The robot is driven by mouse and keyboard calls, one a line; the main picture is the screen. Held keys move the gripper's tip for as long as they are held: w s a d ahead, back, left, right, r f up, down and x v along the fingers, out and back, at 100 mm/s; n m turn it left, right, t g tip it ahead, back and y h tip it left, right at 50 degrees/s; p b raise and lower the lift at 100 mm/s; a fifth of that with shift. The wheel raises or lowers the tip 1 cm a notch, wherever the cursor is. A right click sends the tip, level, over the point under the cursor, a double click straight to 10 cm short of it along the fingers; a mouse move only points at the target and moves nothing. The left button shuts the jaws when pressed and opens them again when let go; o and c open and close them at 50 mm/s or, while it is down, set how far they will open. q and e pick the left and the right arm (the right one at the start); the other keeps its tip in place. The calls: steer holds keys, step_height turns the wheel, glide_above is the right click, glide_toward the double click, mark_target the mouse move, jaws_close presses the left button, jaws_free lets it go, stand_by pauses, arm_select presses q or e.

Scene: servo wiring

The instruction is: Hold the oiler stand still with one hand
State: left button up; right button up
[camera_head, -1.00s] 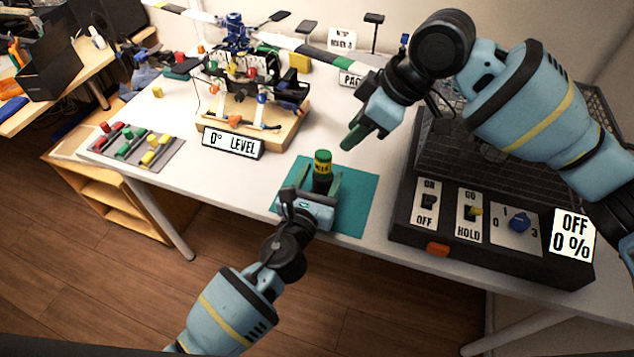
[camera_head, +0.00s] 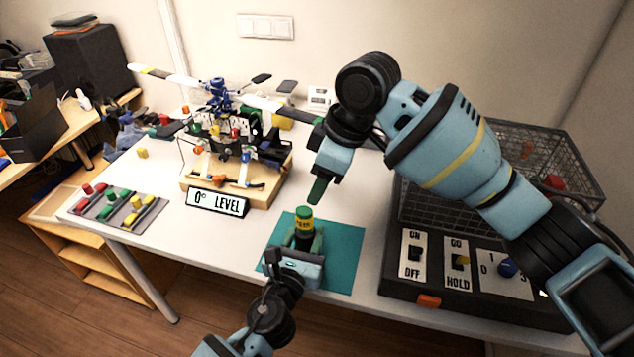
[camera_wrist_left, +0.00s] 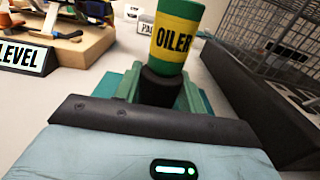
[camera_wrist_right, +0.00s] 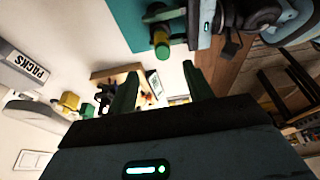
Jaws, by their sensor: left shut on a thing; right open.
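The oiler (camera_head: 304,222), yellow with a green cap and an OILER label, stands upright in its dark stand (camera_head: 302,240) on the teal mat (camera_head: 345,250). My left gripper (camera_head: 302,246) is shut on the dark stand at its lower part. In the left wrist view the label on the oiler (camera_wrist_left: 176,38) shows above the dark stand (camera_wrist_left: 159,88), which sits between the fingers. My right gripper (camera_head: 318,190) is open and empty, above and behind the oiler. In the right wrist view its fingers (camera_wrist_right: 160,85) are apart, with the oiler (camera_wrist_right: 160,40) beyond them.
A helicopter rotor model on a wooden base (camera_head: 262,195) with a "0° LEVEL" sign (camera_head: 217,202) stands behind left. A tray of coloured pieces (camera_head: 118,208) lies at the left edge. A black control box (camera_head: 430,285) and wire cage (camera_head: 530,150) stand right.

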mark_target(302, 210)
arm_select(q)
steer(key=shift+a+f, duration=0.1)
steer(key=shift+f, duration=0.05)
arm_select(e)
steer(key=shift+a+h, duration=0.3)
steer(key=shift+a, duration=0.05)
steer(key=x, duration=1.2)
steer(key=shift+s, duration=0.15)
steer(key=c, duration=1.1)
steer(key=shift+r, duration=1.65)
steer(key=shift+r, duration=1.9)
